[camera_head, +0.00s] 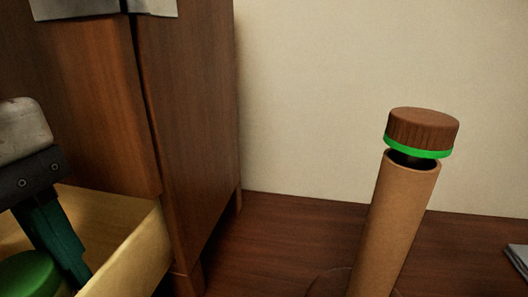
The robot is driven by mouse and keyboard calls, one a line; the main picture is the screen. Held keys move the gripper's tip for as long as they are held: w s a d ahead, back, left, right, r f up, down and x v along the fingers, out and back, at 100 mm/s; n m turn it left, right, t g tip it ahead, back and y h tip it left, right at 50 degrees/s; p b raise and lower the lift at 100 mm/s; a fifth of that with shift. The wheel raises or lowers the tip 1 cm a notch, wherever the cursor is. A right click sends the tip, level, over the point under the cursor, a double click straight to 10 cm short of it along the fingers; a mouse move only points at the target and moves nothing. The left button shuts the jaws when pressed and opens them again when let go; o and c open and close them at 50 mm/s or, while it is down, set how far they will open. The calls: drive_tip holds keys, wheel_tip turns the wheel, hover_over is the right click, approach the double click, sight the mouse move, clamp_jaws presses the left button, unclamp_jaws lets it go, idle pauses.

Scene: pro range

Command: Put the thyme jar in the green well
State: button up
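At the left edge, part of my gripper (50,225) shows: a grey block, a dark bracket with screws and one teal finger pointing down into a pale open drawer (135,262). A round green thing (30,275) lies beside the finger at the bottom left corner, cut off by the frame. I cannot tell whether it is the thyme jar or the green well, or whether the finger touches it. The other finger is out of view. No readable thyme label shows.
The drawer belongs to a dark brown wooden cabinet (195,130). A tall tan tube (395,220) stands slightly tilted at the right, with a ribbed brown cap (423,128) and bright green band above it. A grey flat item (518,258) lies at the right edge.

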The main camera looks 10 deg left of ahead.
sight(1, 269)
drive_tip(key=shift+f, duration=0.1)
drive_tip(key=o, duration=0.8)
drive_tip(key=r+p, duration=0.1)
drive_tip(key=r, duration=0.3)
drive_tip(key=a+r+p, duration=0.1)
drive_tip(key=r+p, duration=0.1)
drive_tip(key=r, duration=0.2)
drive_tip(key=r+p, duration=0.1)
drive_tip(key=r, duration=0.3)
drive_tip(key=shift+w+a+r+p, duration=0.1)
drive_tip(key=shift+w+a+p, duration=0.1)
drive_tip(key=shift+p, duration=0.2)
